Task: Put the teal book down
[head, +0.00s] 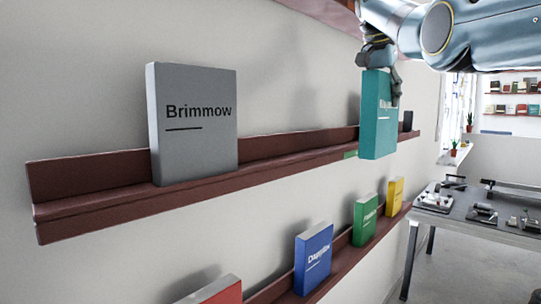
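The teal book (377,122) is upright, near the right end of the upper dark red shelf (100,198). My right gripper (382,72) comes in from the upper right and is shut on the top of the teal book. The book's lower edge overlaps the shelf in the head view; I cannot tell if it touches the shelf. A small green patch (350,154) shows on the shelf's front edge, just left of the book. My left gripper is not in view.
A grey Brimmow book (193,150) stands on the upper shelf, and a small dark item (407,121) stands at its right end. The lower shelf holds red, blue (313,258), green (364,220) and yellow (394,196) books. The upper shelf is clear between the grey and teal books.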

